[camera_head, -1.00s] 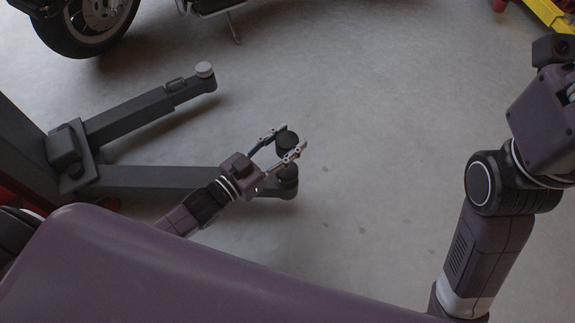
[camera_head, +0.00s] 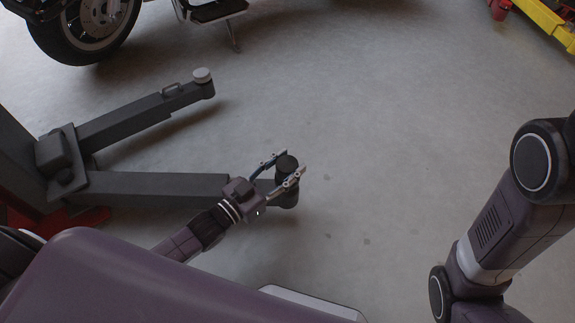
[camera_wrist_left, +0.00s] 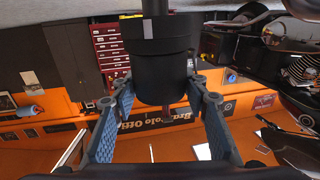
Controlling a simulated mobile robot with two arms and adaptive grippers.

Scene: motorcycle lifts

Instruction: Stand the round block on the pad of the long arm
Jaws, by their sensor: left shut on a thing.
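The round block (camera_head: 287,163) is a dark cylinder between the fingers of my left gripper (camera_head: 293,161). The gripper is shut on it and holds it over the far end of the lower lift arm (camera_head: 150,188). The round dark pad (camera_head: 287,192) at that end shows just below the block, partly hidden by a finger. I cannot tell whether block and pad touch. In the left wrist view the black block (camera_wrist_left: 162,78) stands between the blue-faced fingers. My right gripper is out of view; only its arm shows at the right.
A second lift arm (camera_head: 140,118) with a pale pad (camera_head: 202,75) runs behind the first. A motorcycle wheel (camera_head: 85,30) and stand are at the back. A yellow lift part (camera_head: 548,20) is at the back right. The middle floor is clear.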

